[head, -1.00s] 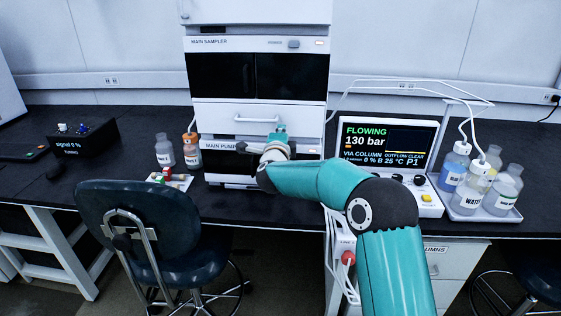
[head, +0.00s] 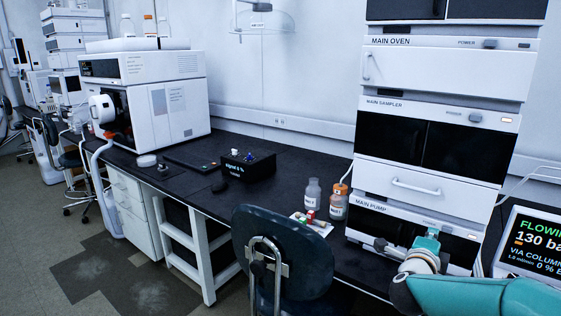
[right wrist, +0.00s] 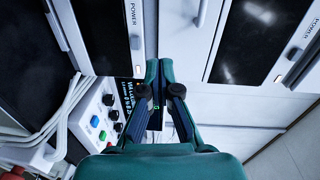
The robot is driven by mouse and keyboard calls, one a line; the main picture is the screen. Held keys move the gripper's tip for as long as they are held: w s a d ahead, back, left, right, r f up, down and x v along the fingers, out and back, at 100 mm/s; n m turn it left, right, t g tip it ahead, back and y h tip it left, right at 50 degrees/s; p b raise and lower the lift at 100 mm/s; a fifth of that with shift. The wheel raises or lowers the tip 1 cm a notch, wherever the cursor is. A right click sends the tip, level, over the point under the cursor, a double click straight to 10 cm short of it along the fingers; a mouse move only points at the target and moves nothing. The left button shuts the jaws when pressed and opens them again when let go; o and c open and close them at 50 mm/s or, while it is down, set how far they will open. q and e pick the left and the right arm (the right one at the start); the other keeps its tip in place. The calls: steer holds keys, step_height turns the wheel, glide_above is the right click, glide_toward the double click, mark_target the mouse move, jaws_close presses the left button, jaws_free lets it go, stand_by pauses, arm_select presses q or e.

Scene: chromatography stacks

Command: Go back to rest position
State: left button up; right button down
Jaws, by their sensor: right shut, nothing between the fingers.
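My right arm (head: 470,295) comes in from the lower right in the head view. Its gripper (head: 384,247) is in front of the main pump (head: 366,219), at the bottom of the white instrument stack, and is partly hidden by my own wrist. In the right wrist view the two teal fingers of the right gripper (right wrist: 159,68) are together with nothing between them. They point along the white fronts of the stack; whether they touch anything I cannot tell. My left gripper is in no view.
The main sampler (head: 390,150) and main oven (head: 400,68) stand above the pump. A dark chair (head: 282,245) stands before the bench, near small bottles (head: 338,202). A controller screen (head: 535,245) is at right.

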steer(key=s+a+f+n+g+y+p, duration=0.1)
steer(key=s+a+f+n+y+p, duration=0.2)
steer(key=f, duration=0.6)
steer(key=s+a+f+n+g+y+p, duration=0.1)
steer(key=s+a+f+n+g+y, duration=0.2)
steer(key=a+f, duration=0.4)
steer(key=s+a+f+n+y+p, duration=0.25)
steer(key=f+n, duration=0.25)
steer(key=f, duration=0.5)
arm_select(q)
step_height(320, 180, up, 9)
steer(key=shift+p, duration=0.45)
arm_select(e)
steer(key=s+a+f+n+g+y, duration=0.3)
steer(key=s+a+n, duration=0.3)
steer(key=s, duration=0.6)
steer(key=s+a+f+n+g+y, duration=0.3)
steer(key=s+a+f+n+g, duration=0.2)
steer(key=s+a, duration=0.3)
steer(key=s+n, duration=0.1)
steer(key=s, duration=0.3)
steer(key=shift+s+a+f+y, duration=0.2)
steer(key=shift+s+a+y, duration=0.15)
steer(key=shift+a, duration=0.05)
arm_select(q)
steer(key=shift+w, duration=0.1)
